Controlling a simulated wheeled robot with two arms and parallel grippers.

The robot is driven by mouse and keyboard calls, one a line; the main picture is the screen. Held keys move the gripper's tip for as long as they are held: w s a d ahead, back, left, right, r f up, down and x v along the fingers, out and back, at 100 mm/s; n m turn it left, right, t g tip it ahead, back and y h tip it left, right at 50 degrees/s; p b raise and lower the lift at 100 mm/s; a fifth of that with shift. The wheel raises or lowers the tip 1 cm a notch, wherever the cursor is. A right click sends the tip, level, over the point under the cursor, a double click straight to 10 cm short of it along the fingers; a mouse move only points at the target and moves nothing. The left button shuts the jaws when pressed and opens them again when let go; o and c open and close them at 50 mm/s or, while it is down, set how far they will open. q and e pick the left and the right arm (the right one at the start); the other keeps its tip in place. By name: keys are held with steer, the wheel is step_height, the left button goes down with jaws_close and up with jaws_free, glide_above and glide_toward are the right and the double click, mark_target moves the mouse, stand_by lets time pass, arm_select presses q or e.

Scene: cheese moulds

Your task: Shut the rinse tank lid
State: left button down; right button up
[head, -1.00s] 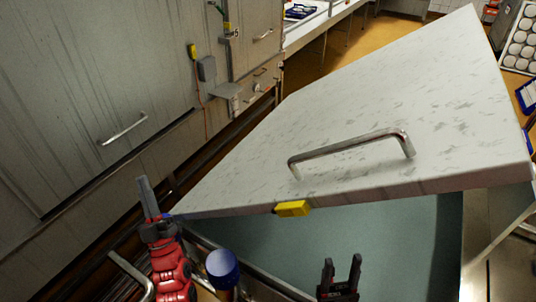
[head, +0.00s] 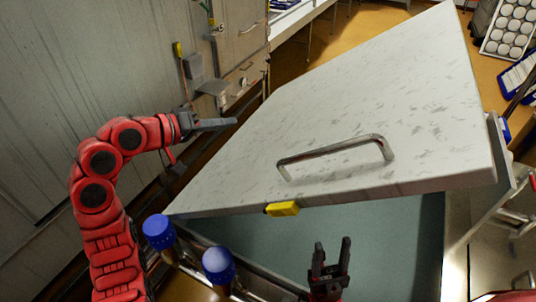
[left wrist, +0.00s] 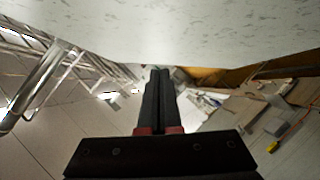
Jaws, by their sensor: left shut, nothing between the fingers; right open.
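The rinse tank lid (head: 360,125) is a pale, speckled slab, tilted partly open over the tank. It has a metal bar handle (head: 335,150) and a yellow tab (head: 283,209) on its front edge. The teal inside of the rinse tank (head: 385,240) shows beneath the lid. My left gripper (head: 235,123) is shut and empty near the lid's left edge; I cannot tell whether it touches. In the left wrist view the fingers (left wrist: 158,75) are together, with the lid's surface (left wrist: 170,30) along the top. My right gripper (head: 332,245) is open and empty below the lid's front edge, over the tank.
Blue knobs (head: 217,264) stand at the tank's front left. A grey cabinet wall (head: 70,110) runs along the left. A rack of round white moulds (head: 508,28) is at the far right. Orange floor (head: 350,40) shows behind the lid.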

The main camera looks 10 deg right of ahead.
arm_select(q)
steer(key=s+m+g+y, duration=0.2)
steer(key=s+g, duration=0.1)
steer(key=s, duration=0.2)
steer(key=p, duration=0.5)
glide_above(268, 169)
steer(key=a, duration=0.2)
steer(key=f, duration=0.4)
steer(key=w+f, duration=0.1)
steer(key=f, duration=0.1)
steer(key=shift+s+d+f+p, duration=0.2)
steer(key=shift+d+f+p, duration=0.1)
steer(key=shift+f, duration=0.15)
steer(key=shift+s+d+f+p, duration=0.2)
steer(key=shift+d+f, duration=0.05)
steer(key=shift+f, duration=0.2)
steer(key=shift+s+d+f+p, duration=0.3)
steer(key=shift+d+f+p, duration=0.1)
steer(key=shift+f, duration=0.35)
steer(key=shift+f, duration=0.15)
